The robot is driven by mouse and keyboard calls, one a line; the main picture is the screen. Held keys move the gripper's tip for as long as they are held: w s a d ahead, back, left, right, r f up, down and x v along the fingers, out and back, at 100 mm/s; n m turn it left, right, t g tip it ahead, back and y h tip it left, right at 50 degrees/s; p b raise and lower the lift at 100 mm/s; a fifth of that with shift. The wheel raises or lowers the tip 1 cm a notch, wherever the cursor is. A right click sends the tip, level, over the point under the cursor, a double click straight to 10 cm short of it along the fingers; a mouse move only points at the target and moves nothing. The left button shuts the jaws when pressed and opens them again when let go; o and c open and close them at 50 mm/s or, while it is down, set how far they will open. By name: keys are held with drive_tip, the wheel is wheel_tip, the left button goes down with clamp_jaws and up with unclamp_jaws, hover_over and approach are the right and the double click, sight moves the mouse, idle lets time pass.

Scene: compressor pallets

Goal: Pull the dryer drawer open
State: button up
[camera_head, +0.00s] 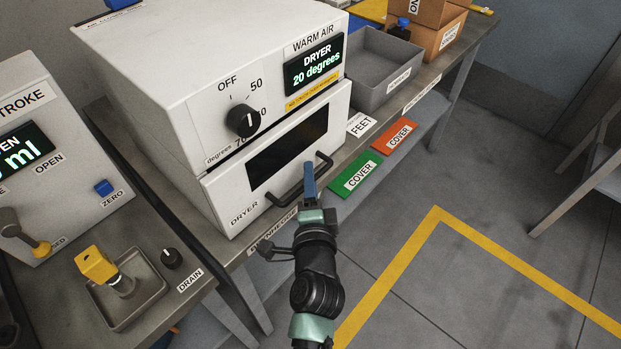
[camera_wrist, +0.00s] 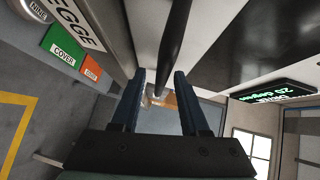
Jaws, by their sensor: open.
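The white dryer (camera_head: 210,80) stands on the bench, its display reading 20 degrees. Its drawer (camera_head: 240,200) is the lower front part, with a dark window and a black bar handle (camera_head: 300,184); the drawer looks shut. My gripper (camera_head: 309,172) is at the right part of the handle. In the wrist view my two blue fingers (camera_wrist: 157,76) are apart, and the dark handle bar (camera_wrist: 176,40) runs down toward the space between their tips. I cannot tell whether either finger touches the bar.
A grey bin (camera_head: 372,68) stands beyond the dryer. Left is a machine with a yellow-topped part in a tray (camera_head: 130,310).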

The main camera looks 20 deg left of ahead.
clamp_jaws()
idle(0.3)
idle(1.2)
